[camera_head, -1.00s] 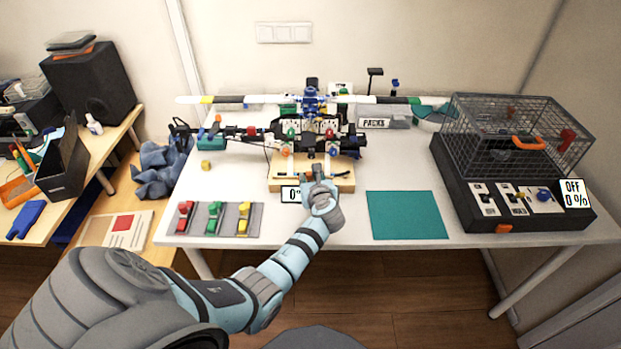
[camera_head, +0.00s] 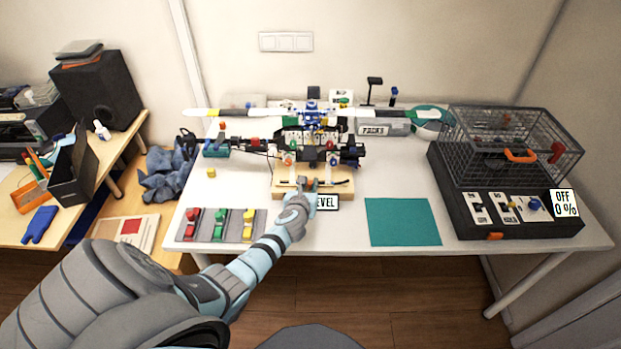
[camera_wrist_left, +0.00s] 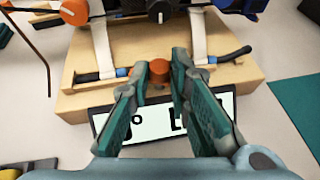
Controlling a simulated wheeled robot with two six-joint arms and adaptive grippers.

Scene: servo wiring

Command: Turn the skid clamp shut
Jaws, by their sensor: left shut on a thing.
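An orange clamp knob (camera_wrist_left: 158,70) stands at the middle of the wooden stand (camera_wrist_left: 75,103) in the left wrist view. My left gripper (camera_wrist_left: 160,66) has its fingertips around this knob and is shut on it. In the head view my left gripper (camera_head: 304,186) is at the stand's front edge and mostly hides the knob. Dark skid rails (camera_wrist_left: 228,55) lie across the stand on both sides of the knob, under pale legs (camera_wrist_left: 197,35). The model aircraft (camera_head: 311,105) with its long rotor stands above. My right gripper is out of view.
Coloured levers (camera_head: 220,223) sit front left, and a teal mat (camera_head: 402,222) lies front right. A wire cage (camera_head: 515,140) on a black control box stands at the right.

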